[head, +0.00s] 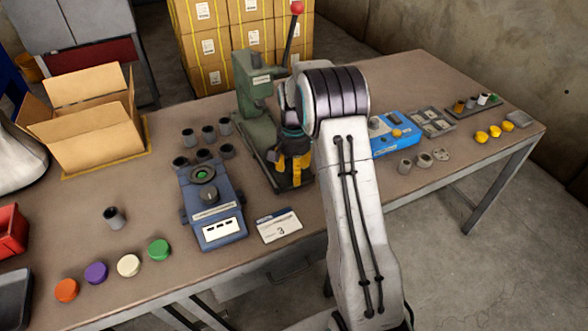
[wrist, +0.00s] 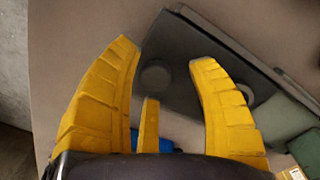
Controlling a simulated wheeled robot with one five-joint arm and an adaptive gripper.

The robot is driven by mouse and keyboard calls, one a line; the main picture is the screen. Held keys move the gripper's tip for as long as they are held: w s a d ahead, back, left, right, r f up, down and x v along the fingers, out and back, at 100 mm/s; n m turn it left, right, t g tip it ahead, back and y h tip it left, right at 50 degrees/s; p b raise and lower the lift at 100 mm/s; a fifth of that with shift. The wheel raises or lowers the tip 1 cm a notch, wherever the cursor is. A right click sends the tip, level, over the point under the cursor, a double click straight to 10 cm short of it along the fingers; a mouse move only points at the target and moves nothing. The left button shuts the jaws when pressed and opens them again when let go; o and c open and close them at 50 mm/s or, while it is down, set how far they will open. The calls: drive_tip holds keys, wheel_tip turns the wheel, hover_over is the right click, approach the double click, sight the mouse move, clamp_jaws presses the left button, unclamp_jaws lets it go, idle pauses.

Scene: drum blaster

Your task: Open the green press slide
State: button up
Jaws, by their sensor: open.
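The green press (head: 255,95) stands near the middle of the table, with a red-knobbed lever at its top. Its dark base plate (head: 292,186) reaches toward the front edge. My gripper (head: 291,178) is over the front part of this plate and partly hides it. In the wrist view my gripper (wrist: 164,54) has its two yellow fingers spread apart. The dark plate (wrist: 190,62) shows beyond and between the fingers, with round marks on it. A short yellow bar (wrist: 148,125) stands between the fingers; I cannot tell what it belongs to. I cannot make out the slide's position.
Left of the press are several dark cups (head: 208,133) and a blue device (head: 210,205). A card marked 3 (head: 278,225) lies in front. A bright blue box (head: 393,135) is close to the right of my arm. An open carton (head: 95,135) stands farther left.

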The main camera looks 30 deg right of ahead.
drive_tip(key=shift+r, duration=0.1)
wheel_tip(320, 180, up, 12)
idle(0.6)
idle(0.5)
